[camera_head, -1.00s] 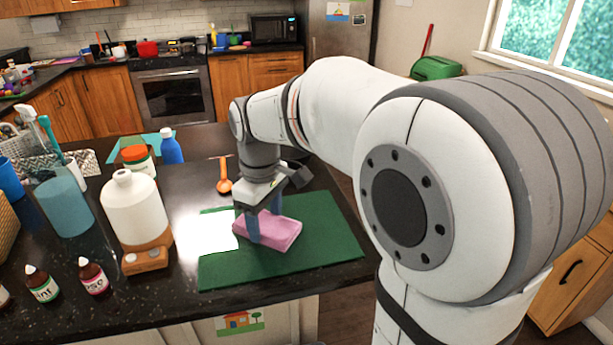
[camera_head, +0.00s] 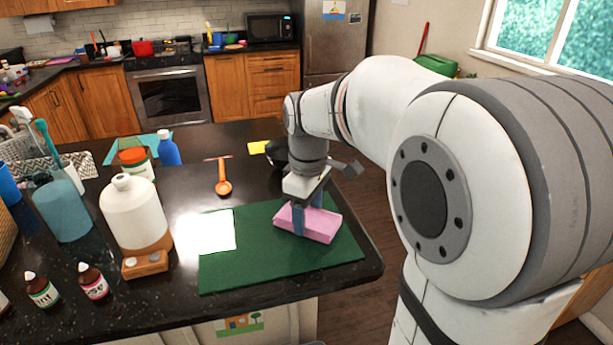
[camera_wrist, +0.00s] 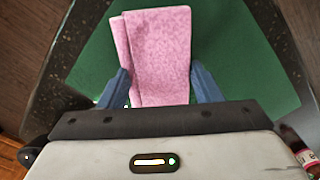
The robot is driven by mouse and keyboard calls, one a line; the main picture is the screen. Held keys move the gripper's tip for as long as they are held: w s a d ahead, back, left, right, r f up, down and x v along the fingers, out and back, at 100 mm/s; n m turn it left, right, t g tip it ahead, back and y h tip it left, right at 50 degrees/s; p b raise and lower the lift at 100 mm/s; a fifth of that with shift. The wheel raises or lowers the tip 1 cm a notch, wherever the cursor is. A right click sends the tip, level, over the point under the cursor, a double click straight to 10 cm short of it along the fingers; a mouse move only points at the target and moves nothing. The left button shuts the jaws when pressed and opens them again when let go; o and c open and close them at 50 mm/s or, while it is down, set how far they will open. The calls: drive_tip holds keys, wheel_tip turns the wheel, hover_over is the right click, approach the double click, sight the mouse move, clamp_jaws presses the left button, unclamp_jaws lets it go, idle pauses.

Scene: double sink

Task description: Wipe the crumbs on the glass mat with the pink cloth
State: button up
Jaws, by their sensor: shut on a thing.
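My gripper (camera_head: 306,212) is shut on the pink cloth (camera_head: 324,226), a folded block, with one blue finger on each side. The cloth is low over the right part of the green mat (camera_head: 245,270), and I cannot tell if it presses on it. In the wrist view the cloth (camera_wrist: 160,55) lies between my fingers with green mat around it. The mat lies flat near the counter's front edge. A bright white rectangle (camera_head: 210,232) shows at its left back corner. I cannot make out any crumbs.
A white jug (camera_head: 133,212) stands left of the mat behind a small wooden block (camera_head: 145,263). Small brown bottles (camera_head: 93,281) stand at front left. An orange spoon (camera_head: 223,182) and a yellow item (camera_head: 259,147) lie behind the mat. The counter ends just right of it.

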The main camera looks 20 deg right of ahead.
drive_tip(key=shift+a+r+p, duration=0.1)
drive_tip(key=shift+r+p, duration=2.35)
drive_tip(key=shift+r, duration=1.4)
drive_tip(key=shift+s, duration=0.1)
